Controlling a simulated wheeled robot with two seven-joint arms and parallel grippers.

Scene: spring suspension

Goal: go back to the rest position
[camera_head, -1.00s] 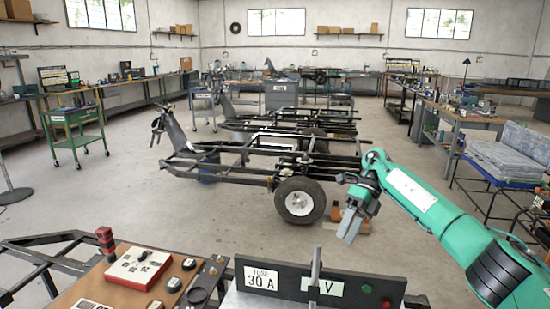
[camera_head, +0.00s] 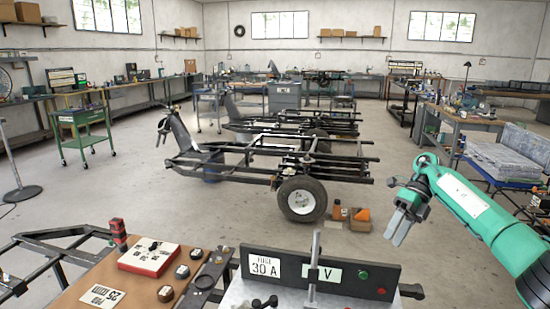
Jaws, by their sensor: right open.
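My right gripper (camera_head: 401,224) hangs at the right on the end of my green right arm (camera_head: 478,212). Its fingers point down and left, with a narrow gap between them and nothing held. It is in the air above the open floor, behind and right of the dark panel (camera_head: 318,274) marked "FUSE 30 A". My left gripper does not show.
A brown board (camera_head: 130,291) with a white and red box (camera_head: 149,257) is at the front left. A black trailer frame (camera_head: 270,165) with a wheel (camera_head: 302,198) stands mid-floor. Small boxes (camera_head: 359,221) lie beside the wheel. A blue table (camera_head: 497,182) is at the right.

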